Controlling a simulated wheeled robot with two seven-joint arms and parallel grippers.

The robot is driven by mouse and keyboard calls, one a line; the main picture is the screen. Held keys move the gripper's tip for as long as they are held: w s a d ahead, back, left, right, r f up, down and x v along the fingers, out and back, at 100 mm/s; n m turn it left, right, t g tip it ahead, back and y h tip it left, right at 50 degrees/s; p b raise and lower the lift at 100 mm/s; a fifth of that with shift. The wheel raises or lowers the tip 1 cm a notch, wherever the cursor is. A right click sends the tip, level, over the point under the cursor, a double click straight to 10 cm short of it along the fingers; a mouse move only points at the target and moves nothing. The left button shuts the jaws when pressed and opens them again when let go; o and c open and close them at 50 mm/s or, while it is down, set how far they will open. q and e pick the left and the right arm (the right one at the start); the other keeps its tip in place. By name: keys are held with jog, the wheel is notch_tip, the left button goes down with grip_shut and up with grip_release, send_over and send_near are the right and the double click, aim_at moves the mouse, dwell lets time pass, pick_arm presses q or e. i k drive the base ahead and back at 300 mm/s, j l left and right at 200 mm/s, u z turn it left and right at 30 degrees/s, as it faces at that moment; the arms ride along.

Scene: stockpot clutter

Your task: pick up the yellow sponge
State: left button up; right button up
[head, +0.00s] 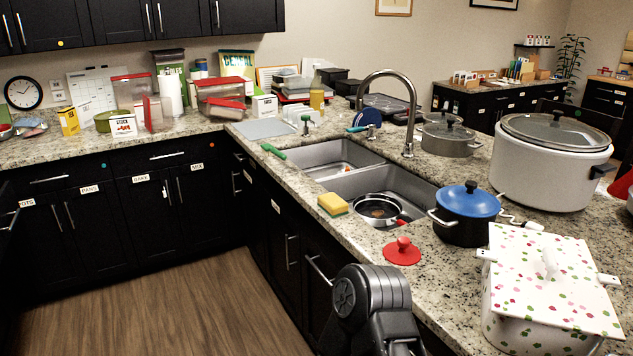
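The yellow sponge (333,204), with a green underside, lies on the granite counter at the front edge of the sink in the head view. It sits just left of the near basin, and nothing covers it. A dark part of my own arm shows at the bottom centre, below the sponge and in front of the counter. Neither gripper's fingers show in this view.
The double sink (400,184) holds a black frying pan (377,208). A red lid (402,252) lies on the counter right of the sponge. A blue-lidded pot (468,212) and a dotted white pot (545,290) stand farther right. A green-handled tool (273,151) lies farther left.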

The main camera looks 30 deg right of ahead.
aim_at(330, 203)
jog(key=i+u, duration=0.15)
jog(key=i, duration=0.6)
jog(key=i+u, duration=0.2)
jog(key=i, duration=0.6)
jog(key=i+l+u, duration=0.15)
jog(key=i, duration=0.6)
jog(key=i+z, duration=0.15)
jog(key=z, duration=4)
